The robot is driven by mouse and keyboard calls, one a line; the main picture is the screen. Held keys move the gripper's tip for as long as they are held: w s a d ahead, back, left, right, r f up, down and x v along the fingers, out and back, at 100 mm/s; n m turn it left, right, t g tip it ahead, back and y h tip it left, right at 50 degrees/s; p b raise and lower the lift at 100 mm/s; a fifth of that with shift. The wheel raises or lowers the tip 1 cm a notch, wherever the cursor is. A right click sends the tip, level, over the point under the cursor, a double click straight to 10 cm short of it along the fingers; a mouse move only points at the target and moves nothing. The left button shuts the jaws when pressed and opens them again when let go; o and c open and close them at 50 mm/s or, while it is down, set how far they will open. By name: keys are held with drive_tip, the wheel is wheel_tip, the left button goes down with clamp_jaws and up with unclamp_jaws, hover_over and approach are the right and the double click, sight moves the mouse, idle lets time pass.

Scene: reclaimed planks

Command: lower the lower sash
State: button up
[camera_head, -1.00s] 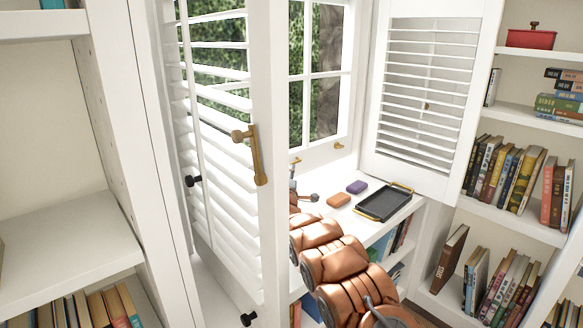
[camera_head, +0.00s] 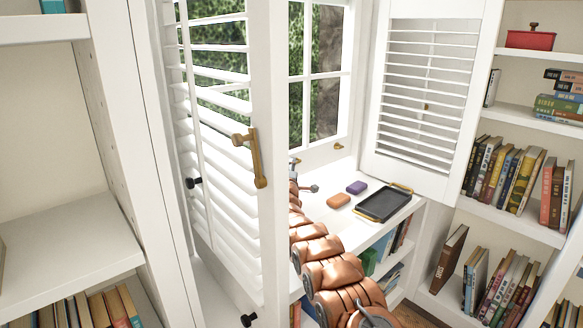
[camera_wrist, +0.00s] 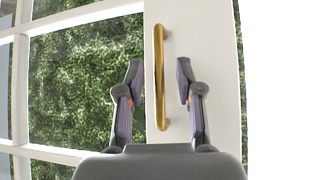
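The lower sash (camera_head: 325,152) is a white frame with panes, at the back between the open shutters. In the wrist view its white rail (camera_wrist: 206,100) carries a long brass handle (camera_wrist: 159,80), which runs upright in that picture. My gripper (camera_wrist: 158,78) is open, with one finger on each side of the handle and visible gaps between fingers and bar. Hedge shows through the panes left of the rail and as a thin strip right of it. In the head view the left shutter hides most of my gripper. Small brass pieces (camera_head: 339,146) show on the sash's lower rail.
The left shutter (camera_head: 275,180), with a brass pull (camera_head: 257,160), stands close beside my arm. The right shutter (camera_head: 425,95) is folded open. Bookcases flank the window.

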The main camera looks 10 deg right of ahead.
drive_tip(key=shift+w+d, duration=0.1)
drive_tip(key=shift+w, duration=0.1)
idle(0.3)
clamp_jaws()
idle(0.5)
